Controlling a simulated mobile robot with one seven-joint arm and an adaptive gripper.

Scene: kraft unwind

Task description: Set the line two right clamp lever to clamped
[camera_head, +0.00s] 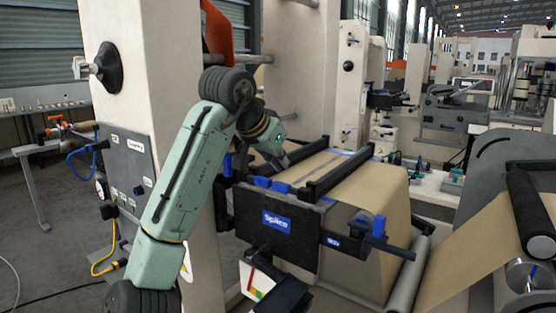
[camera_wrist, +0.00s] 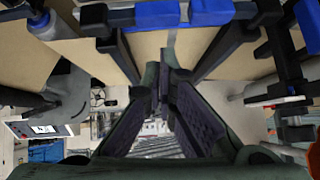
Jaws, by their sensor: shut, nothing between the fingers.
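The splice table (camera_head: 320,262) has a black front with a blue "Splice" label, and brown kraft web runs over its top. At its right front end is a blue lever-like part (camera_head: 376,230) on a dark arm, beside a small blue label. Another blue part (camera_head: 228,166) is at the left end. I cannot read which is the line two right clamp lever or tell its setting. My gripper (camera_head: 284,161) is above the table's left part, apart from the right-end blue part. In the wrist view my gripper (camera_wrist: 163,82) is shut and empty, with the web behind it.
Two black bars (camera_head: 350,172) cross the web. Blue blocks (camera_wrist: 156,15) sit along the table edge in the wrist view. A machine column with a control panel (camera_head: 130,165) stands left, close to my arm. A roller (camera_head: 408,275) is at the right.

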